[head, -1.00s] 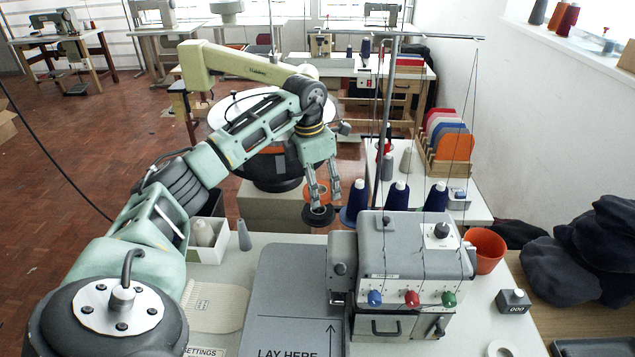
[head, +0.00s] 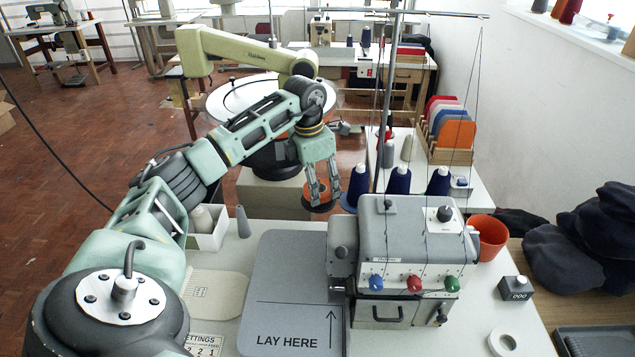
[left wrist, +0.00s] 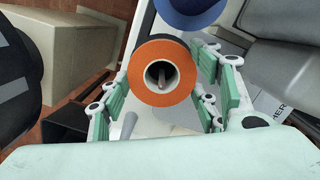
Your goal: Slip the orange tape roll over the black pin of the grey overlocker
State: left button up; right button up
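The grey overlocker (head: 412,228) stands on the white table, right of centre. My left gripper (head: 323,194) is behind its left side, fingers pointing down on either side of the orange tape roll (head: 320,194). In the left wrist view the fingers (left wrist: 163,88) flank the roll (left wrist: 140,88) closely, and I take them as shut on it. My right gripper is in neither view.
Blue thread cones (head: 398,180) stand close to the right of my gripper, behind the overlocker. A tall thread stand (head: 384,110) rises there with threads hanging down. A grey mat (head: 285,265) lies to the left. An orange cup (head: 489,236) stands on the right.

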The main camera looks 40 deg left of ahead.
pick_arm(q)
jog(key=o, duration=0.5)
notch_tip(320, 180, up, 12)
jog(key=s, duration=0.1)
jog(key=shift+s+a, duration=0.15)
jog(key=shift+a, duration=0.15)
jog(key=shift+f, duration=0.1)
dwell(0.6)
